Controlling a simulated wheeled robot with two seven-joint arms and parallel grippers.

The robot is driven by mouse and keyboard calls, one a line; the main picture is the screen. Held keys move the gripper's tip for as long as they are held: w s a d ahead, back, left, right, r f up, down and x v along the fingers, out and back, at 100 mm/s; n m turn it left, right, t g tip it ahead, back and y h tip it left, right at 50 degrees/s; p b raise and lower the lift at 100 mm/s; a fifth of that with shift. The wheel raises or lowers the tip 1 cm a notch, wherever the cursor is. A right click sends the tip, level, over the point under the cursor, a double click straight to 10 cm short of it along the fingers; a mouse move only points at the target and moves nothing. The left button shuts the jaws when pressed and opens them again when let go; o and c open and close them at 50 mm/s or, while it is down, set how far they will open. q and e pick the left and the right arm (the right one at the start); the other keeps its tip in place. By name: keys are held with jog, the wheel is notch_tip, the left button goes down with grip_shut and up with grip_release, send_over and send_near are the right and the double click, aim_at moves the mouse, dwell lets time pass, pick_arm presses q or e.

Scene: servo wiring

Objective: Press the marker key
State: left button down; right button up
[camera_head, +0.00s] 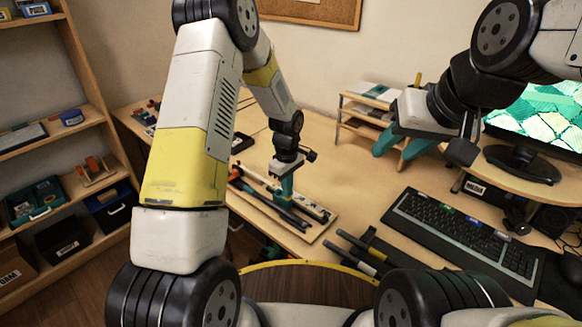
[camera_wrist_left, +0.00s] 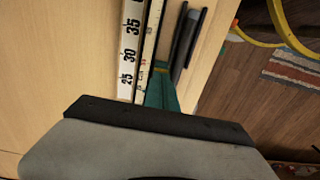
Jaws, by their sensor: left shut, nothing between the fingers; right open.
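A dark keyboard (camera_head: 455,240) lies on the desk at the right in the head view. Small coloured tabs stand along its back edge, among them a green one (camera_head: 447,208) and a blue one (camera_head: 474,221). I cannot tell which key is the marker key. My left gripper (camera_head: 284,196) is shut and empty, pointing down over a board with long rods, well left of the keyboard. Its teal fingers also show in the left wrist view (camera_wrist_left: 160,85), beside a numbered ruler.
The board (camera_head: 318,228) carries a ruler (camera_wrist_left: 130,50) and dark rods. More dark rods (camera_head: 362,246) lie left of the keyboard. A monitor (camera_head: 540,115) stands behind it, with a small shelf (camera_head: 360,122) at the back.

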pick_arm(q)
jog(key=shift+f, duration=0.1)
jog(key=shift+f, duration=0.6)
jog(key=shift+s+f, duration=0.2)
jog(key=shift+f, duration=0.1)
jog(key=shift+r, duration=0.1)
jog(key=shift+w+r, duration=0.15)
jog(key=shift+r, duration=0.2)
notch_tip(320, 180, up, 14)
jog(key=shift+w, duration=0.2)
